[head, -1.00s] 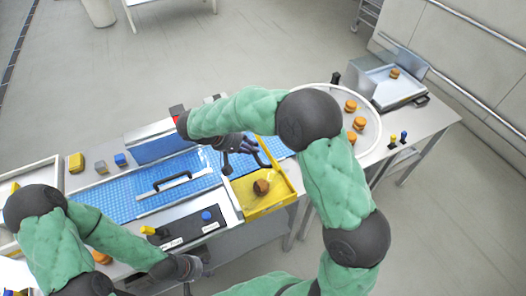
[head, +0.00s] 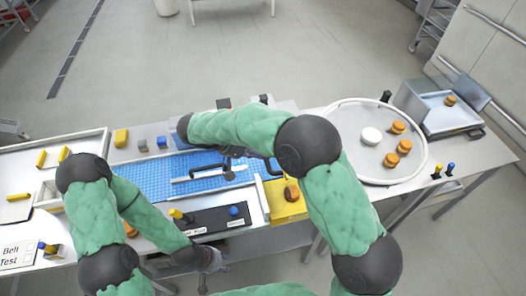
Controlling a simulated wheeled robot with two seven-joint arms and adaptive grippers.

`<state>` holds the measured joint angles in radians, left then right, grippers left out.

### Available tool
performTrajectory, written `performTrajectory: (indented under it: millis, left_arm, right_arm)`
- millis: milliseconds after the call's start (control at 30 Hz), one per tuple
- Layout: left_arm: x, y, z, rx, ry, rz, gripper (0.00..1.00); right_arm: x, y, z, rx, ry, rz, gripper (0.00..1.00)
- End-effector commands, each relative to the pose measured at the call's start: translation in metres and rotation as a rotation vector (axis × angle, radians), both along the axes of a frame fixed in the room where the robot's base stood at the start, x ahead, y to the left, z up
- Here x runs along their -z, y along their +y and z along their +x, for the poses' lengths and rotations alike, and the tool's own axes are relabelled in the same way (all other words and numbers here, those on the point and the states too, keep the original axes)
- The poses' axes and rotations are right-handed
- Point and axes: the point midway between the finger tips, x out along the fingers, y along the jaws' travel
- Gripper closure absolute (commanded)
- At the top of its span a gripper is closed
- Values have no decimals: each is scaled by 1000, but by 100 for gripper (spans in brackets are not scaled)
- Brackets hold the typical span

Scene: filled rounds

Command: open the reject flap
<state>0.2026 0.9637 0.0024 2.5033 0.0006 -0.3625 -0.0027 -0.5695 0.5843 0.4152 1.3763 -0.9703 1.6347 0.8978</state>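A clear, pale-edged panel with a dark bar handle (head: 208,171) lies over the blue belt (head: 150,180); I cannot tell for sure that it is the reject flap. A second dark curved handle (head: 271,166) shows at the belt's right end, above the yellow tray (head: 286,211). My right gripper (head: 230,170) is near the panel handle's right end, mostly hidden under my forearm; whether it touches or grips anything does not show. My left gripper (head: 214,277) is open and empty in front of the black control panel (head: 210,221).
A brown round (head: 291,194) sits in the yellow tray. Yellow and blue blocks stand behind the belt.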

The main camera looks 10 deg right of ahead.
Motion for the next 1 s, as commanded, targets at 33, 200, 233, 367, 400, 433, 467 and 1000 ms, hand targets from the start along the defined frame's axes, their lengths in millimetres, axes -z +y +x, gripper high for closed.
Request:
performTrajectory:
  millis: [33,200,233,367,400,433,467,1000]
  left_arm:
    - [1,0,0,0,0,0,60]
    - [1,0,0,0,0,0,60]
    - [1,0,0,0,0,0,60]
    - [1,0,0,0,0,0,60]
    - [1,0,0,0,0,0,60]
    - [1,0,0,0,0,0,60]
    - [1,0,0,0,0,0,60]
    - [1,0,0,0,0,0,60]
  right_arm:
    - [10,1,-3,-3,18,3,100]
    - [12,1,-4,-4,20,0,100]
    - [12,1,-4,-3,21,0,70]
    - [11,1,-4,-3,20,1,51]
    - [11,1,-3,-3,18,2,51]
    - [10,1,-3,-4,17,2,51]
    - [10,1,-3,-4,16,2,51]
    - [5,1,-1,-4,7,3,51]
